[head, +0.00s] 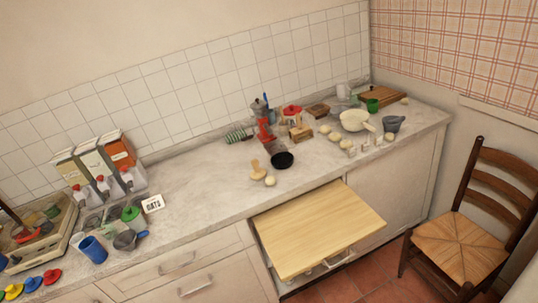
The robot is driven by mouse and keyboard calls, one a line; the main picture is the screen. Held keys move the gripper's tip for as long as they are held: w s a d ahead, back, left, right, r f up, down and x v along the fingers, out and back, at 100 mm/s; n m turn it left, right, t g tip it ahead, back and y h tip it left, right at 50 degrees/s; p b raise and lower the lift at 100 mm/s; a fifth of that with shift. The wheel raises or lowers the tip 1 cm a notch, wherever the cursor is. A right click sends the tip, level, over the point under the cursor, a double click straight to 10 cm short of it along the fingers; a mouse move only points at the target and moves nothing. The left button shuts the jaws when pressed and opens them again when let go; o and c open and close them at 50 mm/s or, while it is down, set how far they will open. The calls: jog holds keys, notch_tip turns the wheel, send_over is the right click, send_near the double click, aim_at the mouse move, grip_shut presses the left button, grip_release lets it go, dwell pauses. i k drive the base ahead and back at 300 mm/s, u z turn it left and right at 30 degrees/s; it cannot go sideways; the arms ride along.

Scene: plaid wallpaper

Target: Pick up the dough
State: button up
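Several pale, round lumps that look like dough lie on the counter (205,185). One lump (270,181) sits apart near the front edge, beside a tan wooden tool (257,170). Others (324,130) lie in a loose group in front of a cream bowl (354,120), and one more (404,101) is at the back right. They are small here, so I cannot be sure that each is dough. My gripper is not in view.
A wooden board (318,228) juts out from under the counter. A black bowl (282,160) stands near the lone lump. Dispensers (103,170) and cups (93,249) crowd the left. A chair (462,245) stands at the right. The counter's left-middle is clear.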

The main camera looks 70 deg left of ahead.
aim_at(270, 180)
jog(key=u, duration=0.5)
jog(key=i, duration=1)
jog(key=u, duration=1.1)
jog(key=i, duration=0.35)
jog(key=u, duration=0.2)
